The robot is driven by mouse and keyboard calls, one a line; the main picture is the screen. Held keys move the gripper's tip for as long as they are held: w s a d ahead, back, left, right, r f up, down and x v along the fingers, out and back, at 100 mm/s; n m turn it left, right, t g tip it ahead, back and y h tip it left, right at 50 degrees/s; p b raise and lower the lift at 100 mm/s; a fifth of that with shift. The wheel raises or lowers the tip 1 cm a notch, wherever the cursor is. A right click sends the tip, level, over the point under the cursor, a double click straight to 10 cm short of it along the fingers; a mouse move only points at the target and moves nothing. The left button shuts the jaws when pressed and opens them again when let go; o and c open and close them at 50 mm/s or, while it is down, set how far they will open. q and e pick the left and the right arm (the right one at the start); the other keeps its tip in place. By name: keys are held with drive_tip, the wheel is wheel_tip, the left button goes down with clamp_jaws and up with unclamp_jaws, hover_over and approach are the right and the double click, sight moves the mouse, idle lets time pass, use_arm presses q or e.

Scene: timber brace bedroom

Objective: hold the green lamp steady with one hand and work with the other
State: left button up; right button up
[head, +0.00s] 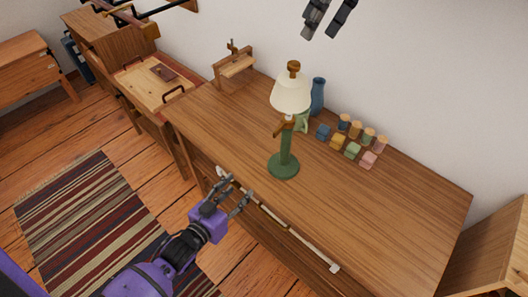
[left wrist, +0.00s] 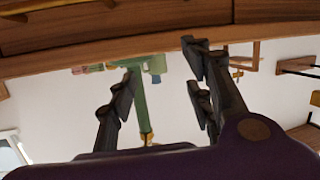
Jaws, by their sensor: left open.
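The green lamp (head: 286,150) stands upright on the wooden desk (head: 370,215), with a green base, cream shade (head: 291,92) and brown fittings. My left gripper (head: 236,186) is open and empty at the desk's front edge, apart from the lamp and in front and left of its base. In the left wrist view, which is upside down, the lamp's green stem (left wrist: 143,105) shows beyond and between the open fingers (left wrist: 158,78). My right gripper (head: 329,18) is at the top edge of the head view, fingers apart, nothing between them, above the lamp.
A blue vase (head: 318,97) and a green mug (head: 303,121) stand close behind the lamp. Several small coloured blocks and spools (head: 352,150) lie to its right. A wooden stand (head: 234,66) is at the back left. A pale rod (head: 290,230) runs along the desk front. The desk's right part is clear.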

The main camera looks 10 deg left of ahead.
sight(287, 142)
use_arm(q)
drive_tip(key=w+d+r+h, duration=0.1)
drive_tip(key=w+r, duration=0.1)
drive_tip(key=w+r+m+h, duration=0.1)
drive_tip(key=w, duration=0.1)
drive_tip(key=w+d+r+m+h, duration=0.1)
drive_tip(key=w+r, duration=0.1)
drive_tip(key=shift+w+d+r, duration=0.2)
drive_tip(key=shift+d+r, duration=0.1)
drive_tip(key=shift+d, duration=0.05)
drive_tip(key=w+d+r+m+h, duration=0.1)
drive_tip(key=w+d, duration=0.1)
drive_tip(key=d, duration=0.1)
drive_tip(key=w+d+r+m+g+h, duration=0.1)
drive_tip(key=w+d+h, duration=0.1)
drive_tip(key=d, duration=0.2)
drive_tip(key=w+d+r+m+g+h, duration=0.1)
drive_tip(key=w+d+r+m, duration=0.1)
drive_tip(key=d, duration=0.1)
drive_tip(key=shift+w+d+h, duration=0.25)
drive_tip(key=shift+d+h, duration=0.05)
drive_tip(key=shift+c, duration=0.2)
clamp_jaws()
